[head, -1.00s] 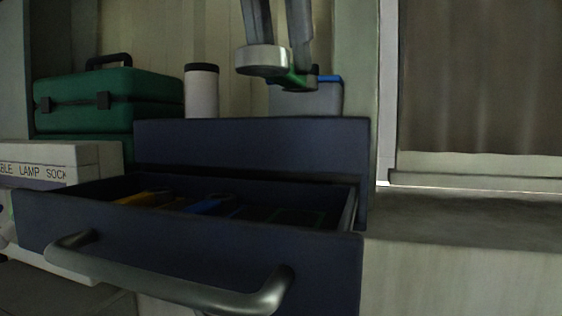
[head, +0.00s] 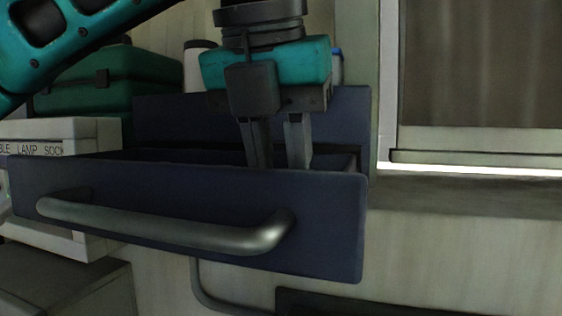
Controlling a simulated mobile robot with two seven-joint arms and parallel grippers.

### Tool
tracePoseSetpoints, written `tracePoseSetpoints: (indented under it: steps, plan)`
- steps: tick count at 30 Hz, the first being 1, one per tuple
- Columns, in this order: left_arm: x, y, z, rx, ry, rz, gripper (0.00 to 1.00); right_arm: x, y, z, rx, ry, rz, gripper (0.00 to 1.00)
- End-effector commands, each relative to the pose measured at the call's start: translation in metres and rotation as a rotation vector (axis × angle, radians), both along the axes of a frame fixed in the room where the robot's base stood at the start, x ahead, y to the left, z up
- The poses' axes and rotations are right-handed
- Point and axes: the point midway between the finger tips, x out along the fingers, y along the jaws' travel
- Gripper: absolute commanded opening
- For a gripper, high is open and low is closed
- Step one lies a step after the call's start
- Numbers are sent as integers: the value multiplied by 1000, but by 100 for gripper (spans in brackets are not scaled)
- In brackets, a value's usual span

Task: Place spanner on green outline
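My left gripper (head: 278,165) comes down from above into the open dark blue drawer (head: 180,185), near its right end. Its two fingers are a little apart. Their tips are hidden behind the drawer front, so I cannot see whether they hold anything. The spanner is not visible now. The green outline is not visible either; the drawer's floor is hidden by its front. My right gripper is not in view.
The drawer's grey bar handle (head: 165,228) sticks out in front. A green case (head: 150,75) and a white canister (head: 192,68) stand behind. A white lamp socket box (head: 60,135) is at the left. The ledge (head: 470,195) at the right is clear.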

Motion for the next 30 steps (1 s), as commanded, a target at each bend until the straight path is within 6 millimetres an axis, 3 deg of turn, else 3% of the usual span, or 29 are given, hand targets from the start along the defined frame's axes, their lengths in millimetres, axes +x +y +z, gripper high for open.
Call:
tracePoseSetpoints:
  steps: [6,7,14,24,30]
  plan:
    - [0,0,-2,-1,-1,1,0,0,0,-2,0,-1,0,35]
    - [0,0,-2,0,0,0,29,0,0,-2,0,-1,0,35]
    - [0,0,-1,0,0,0,51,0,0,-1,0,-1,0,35]
    - [0,0,4,0,-1,0,53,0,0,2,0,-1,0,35]
    - [-13,4,35,-2,-2,1,53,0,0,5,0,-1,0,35]
